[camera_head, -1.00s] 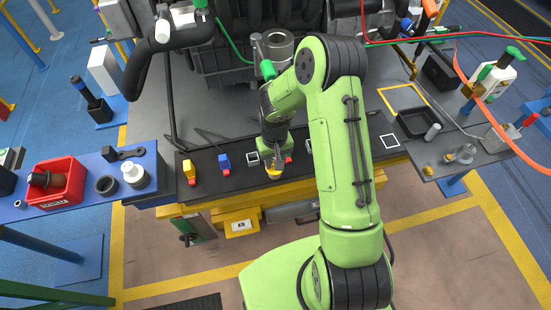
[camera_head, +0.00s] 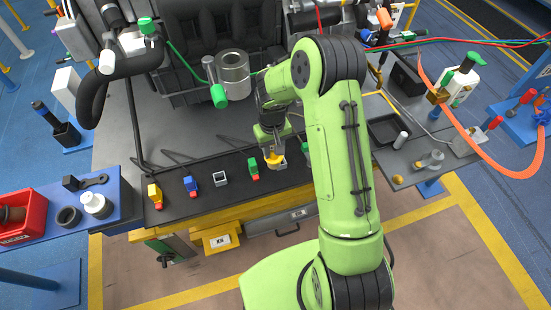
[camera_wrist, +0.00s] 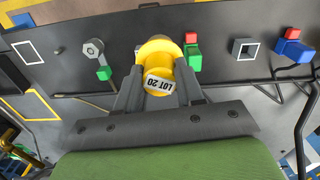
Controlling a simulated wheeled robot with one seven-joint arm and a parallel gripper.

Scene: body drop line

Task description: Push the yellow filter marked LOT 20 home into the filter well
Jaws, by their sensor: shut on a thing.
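The yellow filter (camera_head: 276,160) is held in my gripper (camera_head: 272,146) over the black strip along the bench's front. In the wrist view the filter (camera_wrist: 155,50) shows a white LOT 20 label between the two fingers of my gripper (camera_wrist: 160,88). The gripper is shut on it. Whether its underside touches anything is hidden. A grey hollow cylinder (camera_head: 233,72) stands farther back, beside the dark engine; it looks like the filter well, but I cannot confirm that. The filter is apart from it.
Green-and-red blocks (camera_head: 254,168) stand close to the filter, with a square socket (camera_head: 221,178), a blue block (camera_head: 191,186) and a yellow block (camera_head: 155,196) to the left. A green-ended handle (camera_head: 218,95) hangs beside the cylinder. A black tray (camera_head: 385,130) lies right.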

